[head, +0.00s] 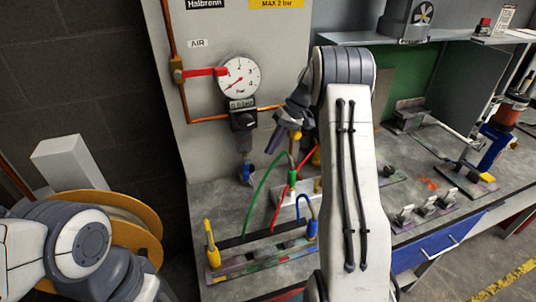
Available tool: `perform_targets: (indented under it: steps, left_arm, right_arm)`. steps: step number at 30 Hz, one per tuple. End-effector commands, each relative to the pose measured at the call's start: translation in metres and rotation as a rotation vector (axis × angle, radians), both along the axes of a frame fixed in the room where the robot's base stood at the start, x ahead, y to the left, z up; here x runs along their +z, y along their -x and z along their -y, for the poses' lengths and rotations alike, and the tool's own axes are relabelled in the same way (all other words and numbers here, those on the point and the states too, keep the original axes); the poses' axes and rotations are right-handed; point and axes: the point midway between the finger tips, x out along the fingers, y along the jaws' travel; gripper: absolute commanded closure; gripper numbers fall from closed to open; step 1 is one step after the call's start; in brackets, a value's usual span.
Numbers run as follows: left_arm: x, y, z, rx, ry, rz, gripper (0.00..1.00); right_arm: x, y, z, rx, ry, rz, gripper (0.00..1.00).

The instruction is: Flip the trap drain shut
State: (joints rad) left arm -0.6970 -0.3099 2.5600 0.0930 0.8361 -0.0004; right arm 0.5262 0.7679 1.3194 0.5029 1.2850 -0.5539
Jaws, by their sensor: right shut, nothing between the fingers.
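The trap hangs below the black regulator (243,120) on the grey wall panel. A small blue lever (247,174), which looks like the trap drain, sits at its bottom end. Its exact angle is too small to read. My right gripper (279,139) is shut and empty. It is to the right of the trap and a little higher than the blue lever, apart from it in the picture. My right forearm hides part of the bench behind it. My left arm shows at the bottom left, but its gripper is out of the picture.
A pressure gauge (239,77) and a red-handled air valve (205,72) are above the trap. Green and red hoses (262,188) rise close under my right gripper. A rack (262,251) with yellow and blue handles stands at the bench front. Clamps (428,208) are at right.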

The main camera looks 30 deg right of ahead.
Motion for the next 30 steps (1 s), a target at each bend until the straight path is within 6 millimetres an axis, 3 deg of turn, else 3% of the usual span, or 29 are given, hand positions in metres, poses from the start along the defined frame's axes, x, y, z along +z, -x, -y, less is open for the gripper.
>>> perform_targets:
  steps: [9,14,20,24,30]
  left_arm:
    - [0.0,0.0,0.0,0.0,0.0,0.0,1.0]
    - [0.0,0.0,0.0,0.0,0.0,0.0,1.0]
    - [0.0,0.0,0.0,0.0,0.0,0.0,1.0]
    - [0.0,0.0,0.0,0.0,0.0,0.0,1.0]
    - [0.0,0.0,0.0,0.0,0.0,0.0,1.0]
  right_arm:
    - [0.0,0.001,-0.003,0.001,0.007,-0.003,1.0]
    - [0.0,0.015,-0.028,-0.002,0.081,-0.028,1.0]
    - [-0.002,0.059,-0.077,0.006,0.266,-0.036,1.0]
    - [-0.005,0.103,-0.108,0.029,0.392,0.007,1.0]
    - [-0.01,0.156,-0.137,0.073,0.491,0.098,1.0]
